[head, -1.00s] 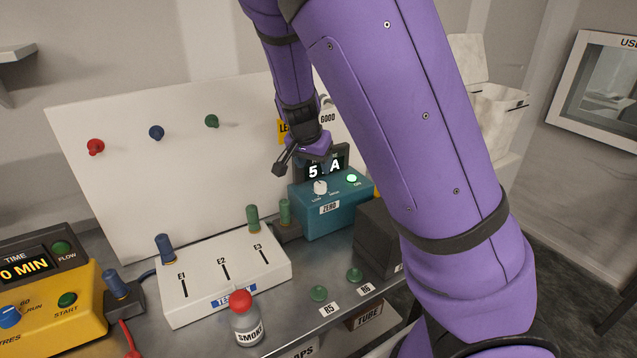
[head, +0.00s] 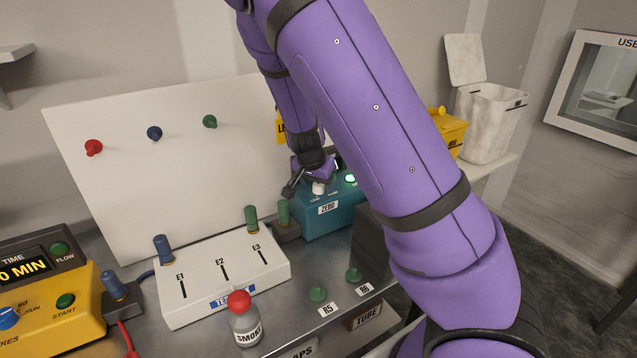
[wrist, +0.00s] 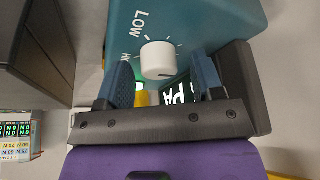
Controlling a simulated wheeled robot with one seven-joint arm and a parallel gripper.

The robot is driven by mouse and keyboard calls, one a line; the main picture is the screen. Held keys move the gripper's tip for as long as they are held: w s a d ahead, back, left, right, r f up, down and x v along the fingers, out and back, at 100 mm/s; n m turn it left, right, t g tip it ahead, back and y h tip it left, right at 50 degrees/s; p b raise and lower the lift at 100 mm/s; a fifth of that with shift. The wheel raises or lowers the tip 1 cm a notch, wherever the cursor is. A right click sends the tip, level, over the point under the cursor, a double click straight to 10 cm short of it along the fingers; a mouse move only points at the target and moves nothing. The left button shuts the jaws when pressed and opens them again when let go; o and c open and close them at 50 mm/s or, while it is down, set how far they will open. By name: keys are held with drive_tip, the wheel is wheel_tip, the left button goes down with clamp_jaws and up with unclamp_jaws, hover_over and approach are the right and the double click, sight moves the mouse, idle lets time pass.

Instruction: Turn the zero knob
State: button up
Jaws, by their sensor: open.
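The zero knob (wrist: 158,60) is a white round knob on the top face of a teal box (head: 335,222) labelled ZERO. My gripper (wrist: 163,80) is open, with one blue-padded finger on each side of the knob. I cannot tell whether either pad touches it. In the head view the knob (head: 319,188) shows just below my gripper (head: 305,190). The box's display is mostly hidden behind my gripper there; part of its lit letters shows between the fingers in the wrist view.
A red-capped SMOKE bottle (head: 244,325) stands in front. A dark block (head: 370,245) stands right of the box. A white board (head: 200,190) rises behind.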

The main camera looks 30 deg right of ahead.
drive_tip(key=c, duration=0.9)
drive_tip(key=shift+n+t+y, duration=0.35)
drive_tip(key=shift+n+y, duration=0.05)
drive_tip(key=shift+n, duration=0.95)
drive_tip(key=shift+n+t+y, duration=0.35)
drive_tip(key=shift+n+y, duration=0.05)
drive_tip(key=shift+n, duration=1.25)
drive_tip(key=o, duration=0.9)
